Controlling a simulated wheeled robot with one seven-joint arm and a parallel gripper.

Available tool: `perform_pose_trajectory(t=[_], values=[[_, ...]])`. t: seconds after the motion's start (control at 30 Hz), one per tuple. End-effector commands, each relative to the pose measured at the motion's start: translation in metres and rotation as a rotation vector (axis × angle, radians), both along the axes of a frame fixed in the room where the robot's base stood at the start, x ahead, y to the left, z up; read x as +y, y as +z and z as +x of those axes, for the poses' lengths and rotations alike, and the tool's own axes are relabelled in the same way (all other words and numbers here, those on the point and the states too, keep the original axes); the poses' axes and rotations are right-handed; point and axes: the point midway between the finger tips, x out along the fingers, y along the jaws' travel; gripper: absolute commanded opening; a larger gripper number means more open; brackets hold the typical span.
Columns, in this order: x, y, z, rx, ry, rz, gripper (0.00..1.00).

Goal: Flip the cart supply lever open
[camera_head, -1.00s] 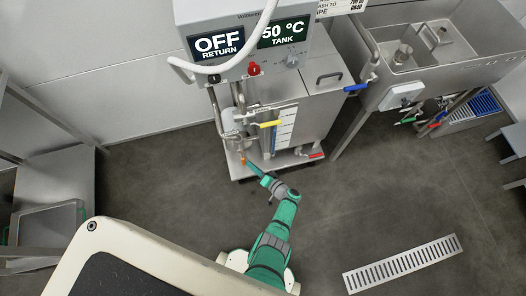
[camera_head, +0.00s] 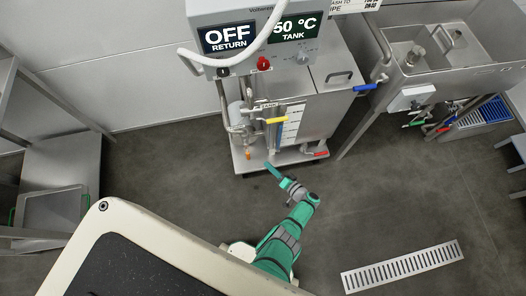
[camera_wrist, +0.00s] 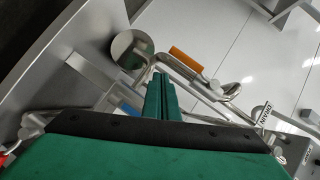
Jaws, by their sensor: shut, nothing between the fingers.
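The cart (camera_head: 318,105) is a steel tank unit with coloured levers; I cannot read which one is the supply lever. An orange lever (camera_head: 248,154) sits low on its left piping. It also shows in the wrist view (camera_wrist: 186,60), ahead and right of the fingers. A yellow lever (camera_head: 277,121) is on the front, a red lever (camera_head: 321,154) low at the right, and a blue lever (camera_head: 365,87) at the upper right. My gripper (camera_head: 267,168) is shut and empty in front of the cart's base, right of the orange lever and apart from it. Its green fingers show in the wrist view (camera_wrist: 161,95).
A control box (camera_head: 262,40) with a white hose reads OFF RETURN and 50 °C TANK. A steel sink (camera_head: 460,60) stands at right, a steel bench (camera_head: 62,185) at left. The floor (camera_head: 400,205) between cart and drain grate (camera_head: 402,266) is clear.

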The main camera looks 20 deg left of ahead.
Motion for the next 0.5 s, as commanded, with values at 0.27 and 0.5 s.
perform_pose_trajectory(t=[0.27,0.5], values=[[-0.047,0.001,-0.012,-0.001,-0.012,-0.001,0.0],[-0.058,0.0,-0.018,-0.001,-0.008,0.0,0.0]])
